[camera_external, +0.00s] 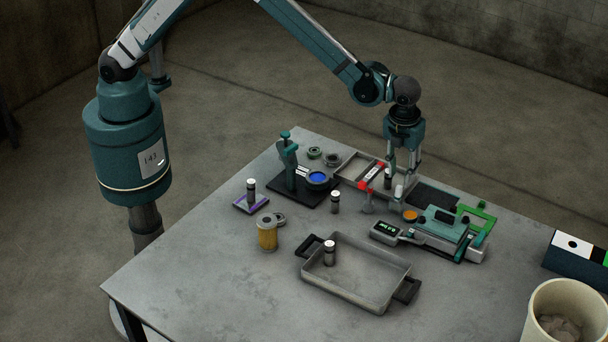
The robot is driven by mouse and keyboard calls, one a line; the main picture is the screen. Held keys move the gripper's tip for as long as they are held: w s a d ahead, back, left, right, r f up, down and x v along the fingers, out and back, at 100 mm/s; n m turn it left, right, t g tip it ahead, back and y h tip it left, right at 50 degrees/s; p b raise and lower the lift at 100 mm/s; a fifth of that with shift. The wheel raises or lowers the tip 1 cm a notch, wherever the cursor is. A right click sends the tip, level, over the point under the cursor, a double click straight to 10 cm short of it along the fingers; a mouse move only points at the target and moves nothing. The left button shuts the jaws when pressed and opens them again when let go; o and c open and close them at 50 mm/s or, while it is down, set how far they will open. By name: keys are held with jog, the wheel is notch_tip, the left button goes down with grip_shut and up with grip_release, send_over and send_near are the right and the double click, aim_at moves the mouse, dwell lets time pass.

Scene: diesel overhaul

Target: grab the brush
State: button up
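My gripper (402,183) points straight down over the back right of the grey table, beside the right end of a shallow parts tray (350,163). Its two fingers stand apart, and I see nothing clearly held between them. No brush can be told for sure at this size. A small pale upright piece (398,192) shows at the fingertips, and I cannot tell whether it is an object or part of the gripper. A thin white piece with red ends (372,173) lies in the parts tray, left of the fingers.
A green-and-grey device with a display (440,232) stands right of the gripper. A handled metal pan (350,292) holds a small cylinder. A stand with a teal post (288,165), a yellow filter (267,233) and a cream bin (563,300) surround it. The table's left front (190,285) is clear.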

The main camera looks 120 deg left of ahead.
aim_at(397, 186)
jog(key=shift+f, duration=0.1)
jog(key=shift+a+f, duration=0.15)
jog(key=shift+f, duration=1.05)
jog(key=shift+s+a+f+p, duration=0.15)
jog(key=shift+f+p, duration=0.35)
jog(key=shift+f, duration=0.8)
jog(key=shift+s+a+f+p, duration=0.15)
jog(key=shift+f+p, duration=0.3)
jog(key=shift+f, duration=0.85)
jog(key=shift+w, duration=0.1)
grip_shut()
